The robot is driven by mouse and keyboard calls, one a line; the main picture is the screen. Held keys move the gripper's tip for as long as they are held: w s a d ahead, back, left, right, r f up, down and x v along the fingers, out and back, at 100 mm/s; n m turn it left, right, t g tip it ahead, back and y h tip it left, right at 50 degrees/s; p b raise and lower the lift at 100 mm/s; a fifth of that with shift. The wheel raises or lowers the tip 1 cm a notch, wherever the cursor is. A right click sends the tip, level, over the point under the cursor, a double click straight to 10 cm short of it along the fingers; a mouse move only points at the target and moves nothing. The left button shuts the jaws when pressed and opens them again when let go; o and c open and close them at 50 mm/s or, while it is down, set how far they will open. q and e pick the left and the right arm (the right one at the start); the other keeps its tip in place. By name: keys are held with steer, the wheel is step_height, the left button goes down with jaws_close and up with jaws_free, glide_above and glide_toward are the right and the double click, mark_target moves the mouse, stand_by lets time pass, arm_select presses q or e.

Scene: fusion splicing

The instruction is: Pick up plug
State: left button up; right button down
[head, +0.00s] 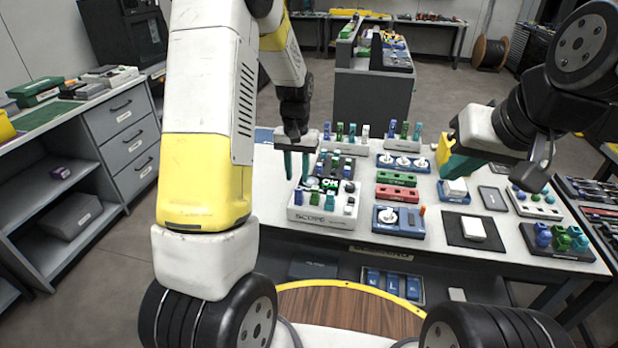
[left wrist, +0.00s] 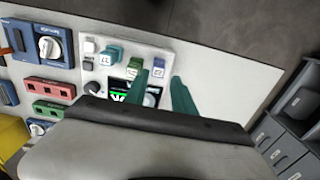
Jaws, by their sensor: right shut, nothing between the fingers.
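Several small plugs stand along the front of the white scope box (head: 325,213) on the table. My left gripper (head: 297,168) is open and empty, pointing down above the scope's left side. In the left wrist view its two teal fingers (left wrist: 163,86) are spread apart, with a blue plug (left wrist: 155,67) visible just beyond the gap; I cannot tell the height between them. My right gripper (head: 452,165) is shut and empty over the table's right half; its fingertips partly overlap.
Blue units with white dials (head: 400,221), red and green blocks (head: 396,193), and racks of plugs (head: 345,135) crowd the table. A black mat with a white block (head: 474,229) lies at right. Grey drawers (head: 125,110) stand at left. The table's left edge is clear.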

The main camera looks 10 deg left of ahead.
mark_target(299, 188)
arm_select(q)
step_height(299, 188, down, 6)
steer(key=shift+w+d+f, duration=0.1)
steer(key=shift+c, duration=0.4)
jaws_close()
